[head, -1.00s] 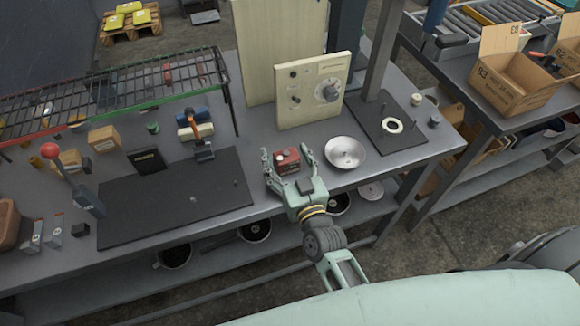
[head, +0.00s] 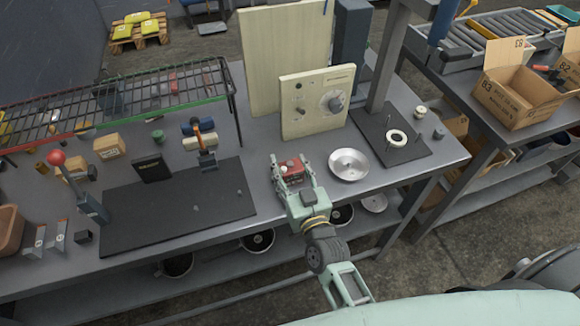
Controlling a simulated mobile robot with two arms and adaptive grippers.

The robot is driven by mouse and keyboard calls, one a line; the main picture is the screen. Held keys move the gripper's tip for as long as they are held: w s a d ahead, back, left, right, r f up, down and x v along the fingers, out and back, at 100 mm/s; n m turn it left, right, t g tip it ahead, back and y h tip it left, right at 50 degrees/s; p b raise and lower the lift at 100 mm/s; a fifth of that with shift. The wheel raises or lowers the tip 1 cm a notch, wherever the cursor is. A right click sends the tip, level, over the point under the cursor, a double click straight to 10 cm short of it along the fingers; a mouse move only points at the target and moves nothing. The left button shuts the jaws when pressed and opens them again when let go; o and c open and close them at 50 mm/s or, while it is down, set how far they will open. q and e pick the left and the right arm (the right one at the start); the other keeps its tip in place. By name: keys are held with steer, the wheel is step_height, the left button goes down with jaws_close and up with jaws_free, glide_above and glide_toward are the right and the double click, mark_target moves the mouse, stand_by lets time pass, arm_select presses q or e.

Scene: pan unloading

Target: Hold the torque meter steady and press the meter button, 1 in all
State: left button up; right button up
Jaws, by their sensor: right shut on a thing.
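The torque meter appears to be the small red box (head: 292,167) with a pale round part on top, standing on the grey workbench (head: 262,188). My right gripper (head: 290,161) reaches it from the front, with one finger on each side, and is shut on it. The fingers hide parts of the box's sides, and the palm is close to its front. Whether the pale part on top is the meter button is too small to tell. My left gripper is not in view.
A shallow metal dish (head: 348,164) stands close to the right of my gripper. A cream panel with a dial (head: 316,103) stands behind the red box. A black mat (head: 178,208) lies to the left, and a wire rack (head: 120,103) stands behind it.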

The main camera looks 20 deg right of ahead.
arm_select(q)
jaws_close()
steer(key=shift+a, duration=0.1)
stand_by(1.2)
